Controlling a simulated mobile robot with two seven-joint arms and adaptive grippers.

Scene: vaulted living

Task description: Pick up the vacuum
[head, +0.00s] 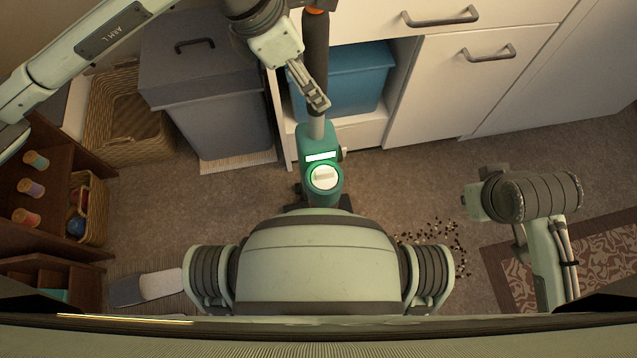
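The upright vacuum (320,150) stands on the floor in front of the white cabinet, with a teal body, a white dial and a dark pole rising from it. Its lower end is hidden behind my own body. My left gripper (318,100) reaches in from the upper left, and its fingers overlap the lower pole just above the teal body. I cannot tell whether they close around the pole or only lie in front of it. My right arm is bent at the right, away from the vacuum; its gripper does not show.
Behind stand a grey lidded bin (215,105), a blue bin (350,85) in the cabinet (450,95) opening, and a wicker basket (125,120). A brown shelf (50,160) with spools is at left. Dark crumbs (440,240) lie beside a patterned rug (595,260).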

